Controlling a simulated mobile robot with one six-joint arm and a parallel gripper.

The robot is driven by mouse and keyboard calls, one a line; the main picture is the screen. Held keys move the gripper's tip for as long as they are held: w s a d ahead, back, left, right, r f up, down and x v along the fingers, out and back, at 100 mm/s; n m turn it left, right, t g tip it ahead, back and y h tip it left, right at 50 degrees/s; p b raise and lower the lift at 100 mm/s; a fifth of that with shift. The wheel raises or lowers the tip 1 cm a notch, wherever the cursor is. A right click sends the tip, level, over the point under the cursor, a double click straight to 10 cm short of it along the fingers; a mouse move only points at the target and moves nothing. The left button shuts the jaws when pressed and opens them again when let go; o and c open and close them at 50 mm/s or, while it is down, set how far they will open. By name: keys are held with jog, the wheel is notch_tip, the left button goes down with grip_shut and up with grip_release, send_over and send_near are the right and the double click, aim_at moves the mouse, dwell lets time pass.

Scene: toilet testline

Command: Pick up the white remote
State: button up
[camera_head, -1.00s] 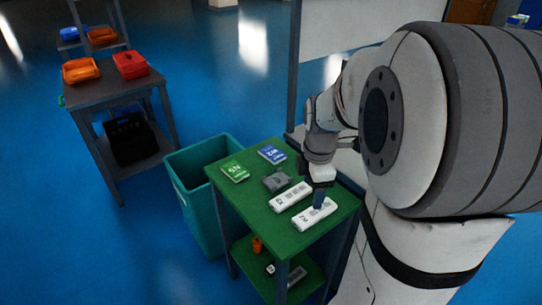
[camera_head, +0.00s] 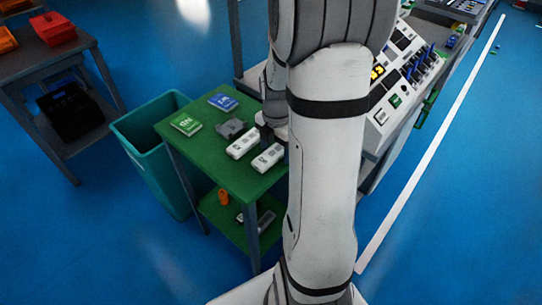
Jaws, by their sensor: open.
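Two white remotes lie side by side on the green tabletop (camera_head: 230,185). One white remote (camera_head: 243,143) is farther left, and the other white remote (camera_head: 267,158) is nearer and to its right. Both show dark markings on top. My gripper (camera_head: 266,134) is at the far side of the remotes, close to their far ends in the picture. It is open, with nothing seen in it. My arm hides much of it, and I cannot tell its height above the table.
A green box (camera_head: 186,123), a blue box (camera_head: 223,102) and a grey part (camera_head: 230,128) share the tabletop. A teal bin (camera_head: 150,150) stands to the left. A lower shelf (camera_head: 225,215) holds small items. A control console (camera_head: 400,85) stands right of my arm.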

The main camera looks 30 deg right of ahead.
jog(key=shift+f, duration=0.15)
jog(key=c, duration=1.1)
